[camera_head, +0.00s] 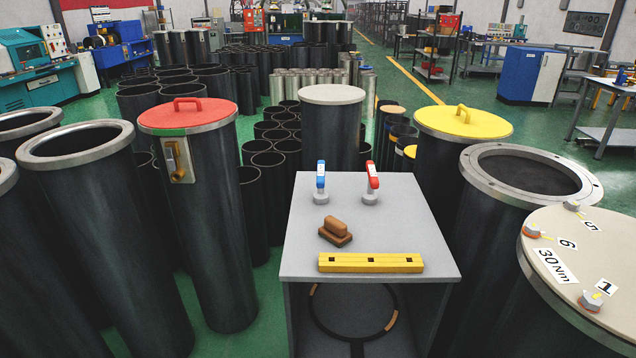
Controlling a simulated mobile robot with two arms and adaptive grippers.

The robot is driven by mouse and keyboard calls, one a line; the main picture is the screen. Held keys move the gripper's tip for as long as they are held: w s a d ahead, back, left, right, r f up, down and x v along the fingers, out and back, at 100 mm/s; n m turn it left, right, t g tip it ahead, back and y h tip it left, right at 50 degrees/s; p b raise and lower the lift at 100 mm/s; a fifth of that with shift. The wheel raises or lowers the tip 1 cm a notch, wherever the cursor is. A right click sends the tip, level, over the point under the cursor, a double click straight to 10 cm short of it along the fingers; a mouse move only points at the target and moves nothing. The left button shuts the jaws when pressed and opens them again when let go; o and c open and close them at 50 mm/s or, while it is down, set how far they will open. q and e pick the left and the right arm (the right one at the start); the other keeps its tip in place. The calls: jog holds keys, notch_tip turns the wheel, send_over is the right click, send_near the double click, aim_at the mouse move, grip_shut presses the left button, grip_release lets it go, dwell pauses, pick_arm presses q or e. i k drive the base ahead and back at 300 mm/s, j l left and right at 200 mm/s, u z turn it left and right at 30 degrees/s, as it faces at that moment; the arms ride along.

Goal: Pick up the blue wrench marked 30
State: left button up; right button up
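A blue-handled tool (320,178) stands upright on the grey table (300,260), toward its back left. It has a grey head at the bottom and a small white label on the handle. The label is too small to read. A similar red-handled tool (372,178) stands a short way to its right, apart from it. Neither of my grippers shows in the head view.
A brown block (335,232) and a yellow bar with square holes (370,263) lie nearer on the table. Tall dark cylinders surround it, some lidded red (187,115) or yellow (463,122). A beige lid (600,245) at right reads "30 Nm".

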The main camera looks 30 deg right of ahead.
aim_at(320, 197)
jog(key=z, duration=0.4)
jog(key=i+j+z, duration=0.25)
jog(key=i+z, duration=0.2)
jog(key=i+j+z, duration=0.25)
jog(key=j+z, duration=0.15)
jog(key=i+j+z, duration=0.3)
jog(key=j+z, duration=0.15)
